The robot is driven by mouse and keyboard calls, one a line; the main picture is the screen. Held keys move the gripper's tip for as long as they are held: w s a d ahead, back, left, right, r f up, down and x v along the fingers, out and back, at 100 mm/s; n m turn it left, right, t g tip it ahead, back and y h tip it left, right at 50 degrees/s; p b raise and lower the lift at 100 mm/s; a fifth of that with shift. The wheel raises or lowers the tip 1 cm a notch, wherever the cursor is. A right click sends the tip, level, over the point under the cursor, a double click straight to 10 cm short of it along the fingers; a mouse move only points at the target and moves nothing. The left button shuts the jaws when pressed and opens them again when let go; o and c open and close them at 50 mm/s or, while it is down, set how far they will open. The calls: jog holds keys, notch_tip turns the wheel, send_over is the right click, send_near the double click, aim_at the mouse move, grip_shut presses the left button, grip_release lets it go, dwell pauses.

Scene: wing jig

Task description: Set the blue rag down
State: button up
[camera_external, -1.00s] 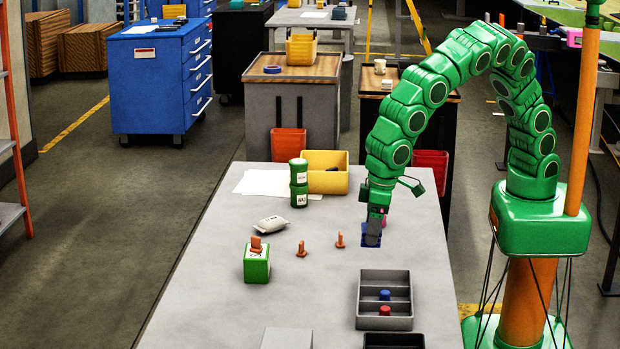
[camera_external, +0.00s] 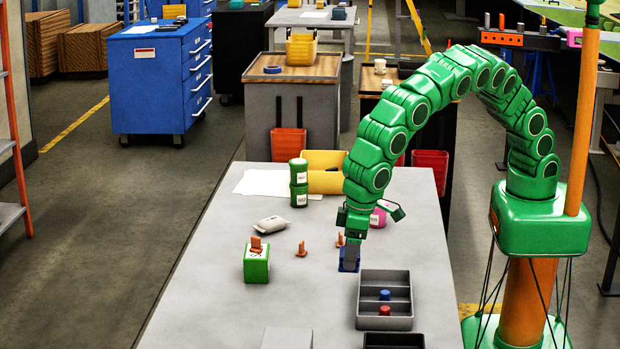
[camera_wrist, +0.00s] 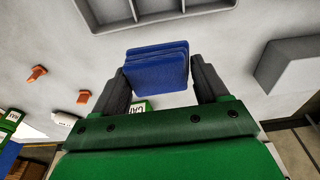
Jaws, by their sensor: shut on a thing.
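The blue rag (camera_wrist: 157,68) is a folded square pad between the two dark fingers of my gripper (camera_wrist: 160,80) in the wrist view. In the external view the rag (camera_external: 348,266) shows at the fingertips of my gripper (camera_external: 351,256), low over the grey table (camera_external: 210,290), just left of the grey divided tray (camera_external: 384,277). The gripper is shut on the rag. I cannot tell whether the rag touches the table.
Orange pegs (camera_external: 301,249) stand left of the gripper. A green box (camera_external: 256,264), a pale pouch (camera_external: 272,223), stacked green cans (camera_external: 299,183) and a yellow bin (camera_external: 325,171) are also on the table. The front left of the table is clear.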

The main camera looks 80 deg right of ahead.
aim_at(342, 256)
jog(key=shift+w+a+f, duration=0.9)
jog(key=shift+w, duration=0.2)
jog(key=shift+w+a+f, duration=0.5)
jog(key=shift+w+f, duration=0.05)
jog(key=shift+f, duration=0.3)
jog(key=shift+w+a+f, duration=0.45)
jog(key=shift+w+f, duration=0.1)
jog(key=shift+f, duration=0.35)
jog(key=shift+w+a+f, duration=0.5)
jog(key=shift+w+f, duration=0.05)
jog(key=shift+f, duration=1.8)
jog(key=o, duration=1)
jog(key=shift+f, duration=0.1)
jog(key=shift+o, duration=0.2)
notch_tip(342, 256, up, 12)
jog(key=s, duration=0.1)
jog(key=shift+s, duration=0.4)
jog(key=shift+d, duration=0.1)
